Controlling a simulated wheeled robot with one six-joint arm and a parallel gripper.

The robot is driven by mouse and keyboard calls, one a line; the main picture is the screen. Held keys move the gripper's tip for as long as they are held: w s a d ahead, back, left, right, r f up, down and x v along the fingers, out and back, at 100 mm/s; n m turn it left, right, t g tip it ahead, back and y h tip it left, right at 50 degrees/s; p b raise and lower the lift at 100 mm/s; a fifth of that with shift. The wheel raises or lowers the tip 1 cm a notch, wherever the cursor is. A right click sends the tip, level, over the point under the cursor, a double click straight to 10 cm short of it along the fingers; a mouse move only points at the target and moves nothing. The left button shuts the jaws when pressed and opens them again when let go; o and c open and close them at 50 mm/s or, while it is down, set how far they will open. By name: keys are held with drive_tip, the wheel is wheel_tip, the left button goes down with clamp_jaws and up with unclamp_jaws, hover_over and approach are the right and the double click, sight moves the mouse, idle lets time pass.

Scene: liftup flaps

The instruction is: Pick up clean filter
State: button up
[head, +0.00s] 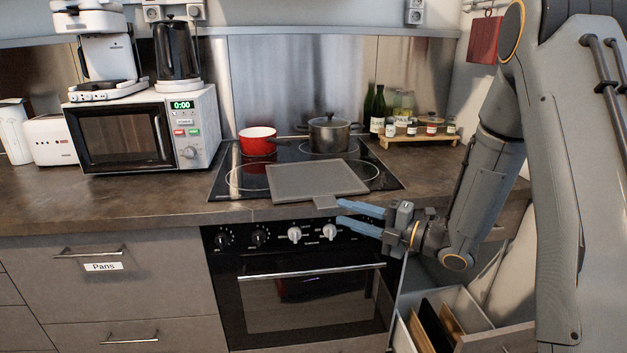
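A flat grey rectangular panel with a short tab, which looks like the filter (317,178), lies on the front part of the black cooktop. Its tab (325,202) points toward the front edge of the counter. My gripper (339,211) comes in from the right, with its two blue fingers spread apart. The fingertips are right beside the tab, at the counter's front edge. I cannot tell whether they touch the tab. Nothing shows held between the fingers.
A red pot (257,142) and a dark lidded pot (329,135) stand behind the panel on the cooktop (228,183). A microwave (145,131) stands to the left. Bottles and jars stand at the back right. Below right, a drawer (478,308) is open. The left counter front is clear.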

sight(335, 208)
drive_tip(key=p+x, duration=0.1)
drive_tip(key=x, duration=0.5)
drive_tip(key=shift+w+d, duration=0.2)
drive_tip(key=shift+f, duration=0.1)
drive_tip(key=shift+c, duration=0.4)
clamp_jaws()
